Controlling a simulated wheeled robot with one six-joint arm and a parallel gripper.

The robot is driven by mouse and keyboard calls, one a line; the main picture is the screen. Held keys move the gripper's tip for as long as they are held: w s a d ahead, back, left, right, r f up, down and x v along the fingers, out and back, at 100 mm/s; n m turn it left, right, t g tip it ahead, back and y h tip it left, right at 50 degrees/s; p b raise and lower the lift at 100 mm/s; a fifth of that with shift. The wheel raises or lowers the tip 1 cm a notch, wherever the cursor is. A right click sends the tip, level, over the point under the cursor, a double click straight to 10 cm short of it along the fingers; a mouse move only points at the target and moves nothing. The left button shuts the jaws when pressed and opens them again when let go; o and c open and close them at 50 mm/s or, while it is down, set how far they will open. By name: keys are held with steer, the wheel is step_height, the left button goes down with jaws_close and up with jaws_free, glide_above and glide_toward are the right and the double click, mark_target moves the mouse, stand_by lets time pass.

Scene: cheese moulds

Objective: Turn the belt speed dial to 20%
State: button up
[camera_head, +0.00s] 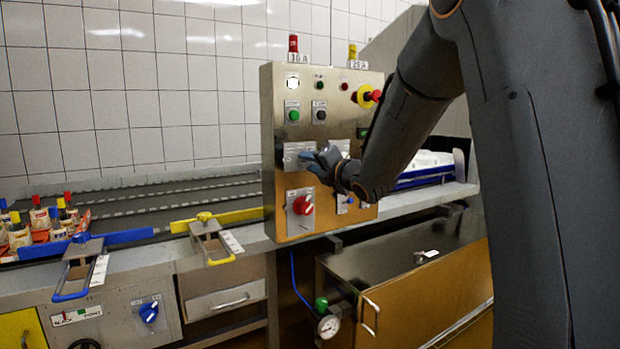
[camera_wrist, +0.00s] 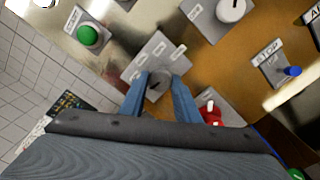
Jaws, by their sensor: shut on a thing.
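My gripper (camera_head: 316,160) is at the front of a steel control panel (camera_head: 283,100), on the left in its middle row. In the wrist view, the two blue fingers of my gripper (camera_wrist: 158,80) stand on either side of a small grey knob (camera_wrist: 158,88) and are shut on it. The knob sits on a grey plate (camera_wrist: 140,68) with several small labels, too small to read. I cannot tell which way the knob points. In the head view the knob is hidden by my fingers; part of its plate (camera_head: 292,152) shows.
A red dial (camera_head: 303,205) is just below on the panel. A white dial (camera_wrist: 232,9), a green button (camera_head: 293,115) and a red emergency stop (camera_head: 370,96) are nearby. A conveyor (camera_head: 150,205) with bottles runs at the left. A steel tank (camera_head: 400,265) stands below right.

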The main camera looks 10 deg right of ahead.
steer(key=shift+f+n+b, duration=0.1)
steer(key=shift+n+b, duration=1)
steer(key=shift+b, duration=0.35)
steer(key=o, duration=1)
steer(key=shift+o, duration=0.2)
steer(key=shift+s, duration=0.1)
steer(key=v, duration=0.7)
steer(key=shift+s, duration=0.3)
